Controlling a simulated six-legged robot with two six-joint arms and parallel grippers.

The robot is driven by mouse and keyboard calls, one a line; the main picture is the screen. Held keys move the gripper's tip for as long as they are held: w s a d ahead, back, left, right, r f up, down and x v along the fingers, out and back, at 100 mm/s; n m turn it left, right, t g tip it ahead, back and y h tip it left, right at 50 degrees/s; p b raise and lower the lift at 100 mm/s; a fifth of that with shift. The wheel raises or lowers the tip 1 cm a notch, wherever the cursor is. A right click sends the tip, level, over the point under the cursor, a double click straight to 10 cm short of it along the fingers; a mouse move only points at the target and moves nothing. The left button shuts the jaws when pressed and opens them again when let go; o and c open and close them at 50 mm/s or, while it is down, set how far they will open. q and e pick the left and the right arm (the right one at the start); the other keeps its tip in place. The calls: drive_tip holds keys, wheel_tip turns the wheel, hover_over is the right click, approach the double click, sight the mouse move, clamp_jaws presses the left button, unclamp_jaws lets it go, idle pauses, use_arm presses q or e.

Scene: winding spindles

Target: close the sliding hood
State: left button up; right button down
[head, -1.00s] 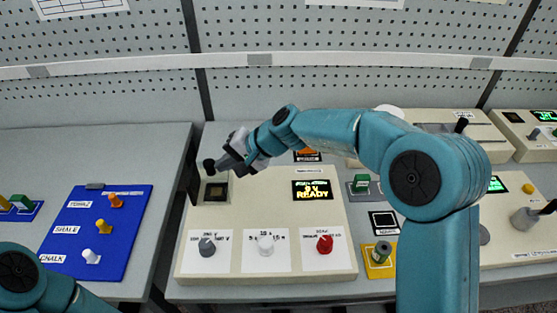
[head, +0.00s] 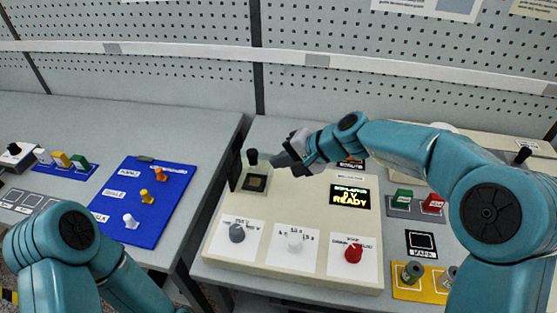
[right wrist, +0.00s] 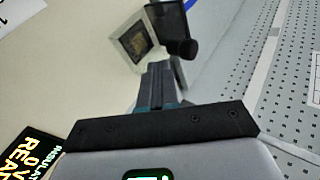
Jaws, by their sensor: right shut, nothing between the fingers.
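The sliding hood (head: 235,170) is a dark upright panel with a black knob (head: 252,157), at the left end of the cream console (head: 285,212). Beside it lies a square recess (head: 256,183) with a dark insert, uncovered. In the right wrist view, the hood (right wrist: 167,17), knob (right wrist: 181,47) and recess (right wrist: 137,43) are just beyond my fingertips. My right gripper (head: 280,163) is shut and empty, just right of the knob and seemingly apart from it. The right wrist view also shows its fingers (right wrist: 159,80) together. My left arm is at lower left; its gripper is not in view.
The console has a lit READY display (head: 350,196) and grey (head: 237,233), white (head: 295,240) and red (head: 353,252) knobs. A blue board (head: 145,200) with pegs lies left, across a gap between tables. Green and red blocks and a yellow tray (head: 425,283) are at right.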

drive_tip(key=b+v, duration=0.1)
drive_tip(key=v, duration=0.9)
